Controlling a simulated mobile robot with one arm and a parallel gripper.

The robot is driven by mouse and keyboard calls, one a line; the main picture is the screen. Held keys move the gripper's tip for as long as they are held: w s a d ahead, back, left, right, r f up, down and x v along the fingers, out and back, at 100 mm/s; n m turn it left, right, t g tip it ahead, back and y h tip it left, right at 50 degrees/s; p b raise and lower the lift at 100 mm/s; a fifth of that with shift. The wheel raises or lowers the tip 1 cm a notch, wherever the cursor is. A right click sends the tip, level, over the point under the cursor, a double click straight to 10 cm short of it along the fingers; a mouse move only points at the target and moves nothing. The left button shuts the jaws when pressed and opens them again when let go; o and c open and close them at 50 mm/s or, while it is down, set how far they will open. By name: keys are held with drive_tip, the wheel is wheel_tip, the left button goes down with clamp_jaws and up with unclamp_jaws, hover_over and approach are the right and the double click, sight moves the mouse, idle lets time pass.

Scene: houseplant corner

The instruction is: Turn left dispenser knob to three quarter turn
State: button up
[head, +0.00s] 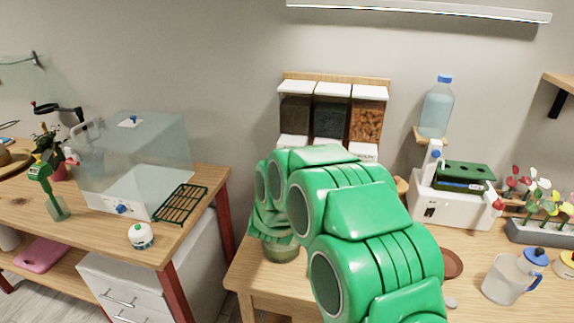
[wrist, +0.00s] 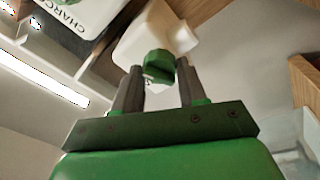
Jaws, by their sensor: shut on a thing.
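The wall dispenser has three bins under white lids in the head view: a left one (head: 295,113) with dark brown contents, a middle one (head: 331,119) with dark grey contents and a right one (head: 367,123) with orange-brown pieces. My green arm hides the left bin's knob and my gripper there. In the wrist view my gripper (wrist: 160,67) is shut on a green knob (wrist: 159,63), with one dark finger on each side. The knob sits on a white dispenser outlet (wrist: 143,36). A pale mark shows on the knob's edge; its turn angle is hard to tell.
A label reading "CHARC" (wrist: 75,14) is on the neighbouring dispenser part. A jug (head: 506,279) is at front right. A clear box (head: 135,165) stands on the left table.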

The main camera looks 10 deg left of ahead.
drive_tip(key=shift+d+r+n+g+h, duration=0.15)
drive_tip(key=shift+n+g, duration=0.35)
drive_tip(key=shift+n, duration=4.55)
drive_tip(key=shift+a+f+n+g+h, duration=0.15)
drive_tip(key=shift+n+g, duration=0.35)
drive_tip(key=shift+n, duration=4.6)
drive_tip(key=shift+d+r+n+g+h, duration=0.15)
drive_tip(key=shift+n+g, duration=0.35)
drive_tip(key=shift+n, duration=4.55)
drive_tip(key=o, duration=1)
drive_tip(key=shift+o, duration=0.2)
drive_tip(key=shift+s, duration=0.15)
